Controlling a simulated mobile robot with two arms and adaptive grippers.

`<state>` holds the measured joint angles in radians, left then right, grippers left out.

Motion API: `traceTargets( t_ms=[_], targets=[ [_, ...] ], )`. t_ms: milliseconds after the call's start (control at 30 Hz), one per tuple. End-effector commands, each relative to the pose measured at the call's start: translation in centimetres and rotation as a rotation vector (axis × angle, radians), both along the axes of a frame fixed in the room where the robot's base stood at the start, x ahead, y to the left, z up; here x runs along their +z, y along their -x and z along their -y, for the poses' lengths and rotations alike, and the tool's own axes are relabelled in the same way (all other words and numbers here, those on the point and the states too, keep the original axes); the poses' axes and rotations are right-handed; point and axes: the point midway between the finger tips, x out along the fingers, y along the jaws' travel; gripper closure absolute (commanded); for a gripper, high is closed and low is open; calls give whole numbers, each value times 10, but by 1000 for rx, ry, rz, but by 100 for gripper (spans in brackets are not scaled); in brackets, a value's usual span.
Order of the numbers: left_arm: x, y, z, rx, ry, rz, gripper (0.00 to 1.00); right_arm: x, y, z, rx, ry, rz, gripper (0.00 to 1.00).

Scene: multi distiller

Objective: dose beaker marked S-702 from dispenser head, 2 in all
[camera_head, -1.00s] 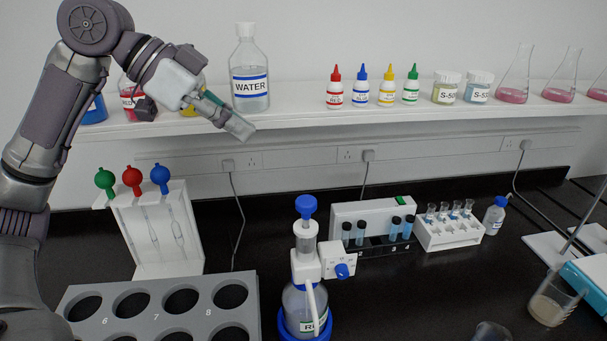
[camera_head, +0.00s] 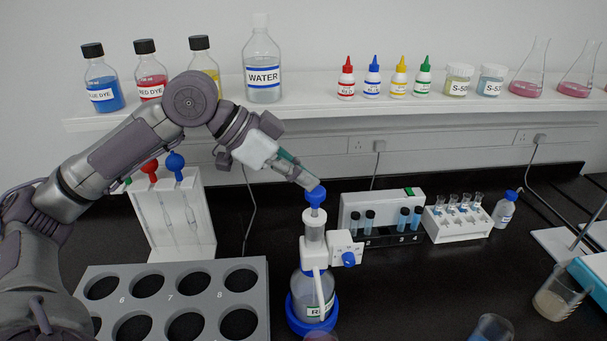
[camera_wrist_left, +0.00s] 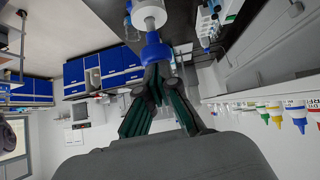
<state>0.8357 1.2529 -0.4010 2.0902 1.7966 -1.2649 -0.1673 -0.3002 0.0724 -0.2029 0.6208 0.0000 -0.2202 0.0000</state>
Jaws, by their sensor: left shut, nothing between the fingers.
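The dispenser bottle (camera_head: 308,290) stands in a blue base ring at the front centre, with a white dispenser head (camera_head: 318,252) and a blue top knob (camera_head: 316,196). The knob also shows in the left wrist view (camera_wrist_left: 154,50). My left gripper (camera_head: 312,184) is shut and empty, its tips at the top of the knob; contact cannot be told for certain. In the wrist view the fingertips (camera_wrist_left: 157,72) are together just below the knob. A vessel rim (camera_head: 320,336) shows at the bottom edge below the dispenser. I can read no S-702 label. My right gripper is not in view.
A grey rack with round holes (camera_head: 215,277) lies left of the dispenser, a pipette stand (camera_head: 205,215) behind it. A tube block (camera_head: 352,205) and small white rack (camera_head: 440,232) stand right. Beakers (camera_head: 556,298) (camera_head: 492,330) are at front right. A shelf (camera_head: 300,112) holds bottles.

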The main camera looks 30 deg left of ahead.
Motion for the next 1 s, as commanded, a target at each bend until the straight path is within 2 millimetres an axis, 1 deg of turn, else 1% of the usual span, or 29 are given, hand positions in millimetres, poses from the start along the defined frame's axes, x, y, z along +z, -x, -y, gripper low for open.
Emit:
traceTargets(
  t_ms=[267,367,500,533,867,1000],
  targets=[
    [-1,0,0,0,0,0,100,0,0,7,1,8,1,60],
    [-10,0,0,0,-1,-2,100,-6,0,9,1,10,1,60],
    [-29,0,0,1,1,-3,100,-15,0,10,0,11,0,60],
    [-30,0,0,0,0,-3,100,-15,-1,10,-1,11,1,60],
    [-31,1,0,-3,-4,-13,100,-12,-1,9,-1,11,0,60],
    [-22,0,2,-3,-4,-13,100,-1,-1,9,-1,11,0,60]
  ],
)
